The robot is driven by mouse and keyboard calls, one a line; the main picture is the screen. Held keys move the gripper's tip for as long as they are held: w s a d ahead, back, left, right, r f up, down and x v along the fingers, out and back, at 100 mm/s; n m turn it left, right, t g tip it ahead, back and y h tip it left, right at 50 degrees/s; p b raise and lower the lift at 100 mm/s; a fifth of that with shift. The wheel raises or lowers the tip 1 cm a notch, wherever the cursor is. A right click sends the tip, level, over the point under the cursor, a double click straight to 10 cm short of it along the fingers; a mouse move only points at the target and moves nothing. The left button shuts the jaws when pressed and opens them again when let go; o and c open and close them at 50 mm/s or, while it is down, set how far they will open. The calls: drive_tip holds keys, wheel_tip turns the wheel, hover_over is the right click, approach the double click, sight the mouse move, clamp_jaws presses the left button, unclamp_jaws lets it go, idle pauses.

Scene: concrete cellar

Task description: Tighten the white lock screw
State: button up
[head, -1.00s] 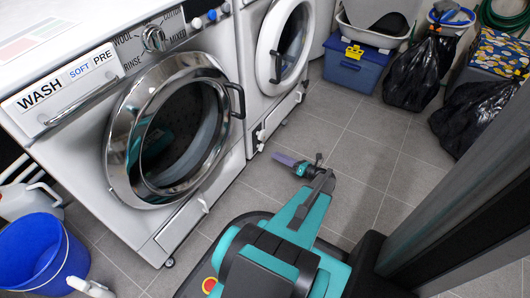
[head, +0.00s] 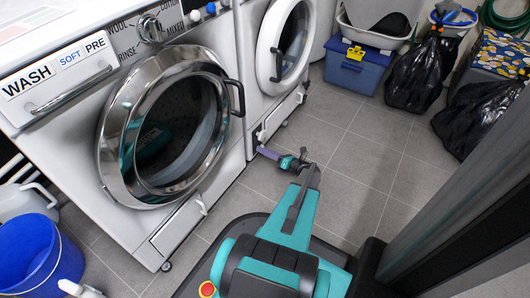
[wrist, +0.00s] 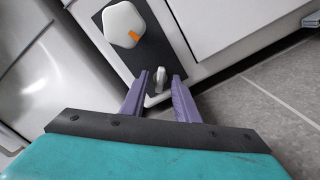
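The white lock screw (wrist: 160,75) shows in the wrist view as a small upright white tab at the lower end of a dark plate on the front of a white machine. My gripper (wrist: 159,82) has its two purple fingers apart, one on each side of the screw in the picture. I cannot tell whether they touch it. A larger white knob (wrist: 123,23) with an orange mark sits higher on the plate. In the head view my gripper (head: 267,153) is low beside the second machine's lower left corner, and the screw is too small to make out there.
The washer with the chrome door (head: 165,128) stands left of the second machine (head: 288,40). A blue bucket (head: 35,255) is at lower left. A blue box (head: 354,75) and black bags (head: 414,77) stand at the back. The grey floor (head: 350,150) between is clear.

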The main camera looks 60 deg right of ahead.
drive_tip(key=shift+c, duration=0.4)
clamp_jaws()
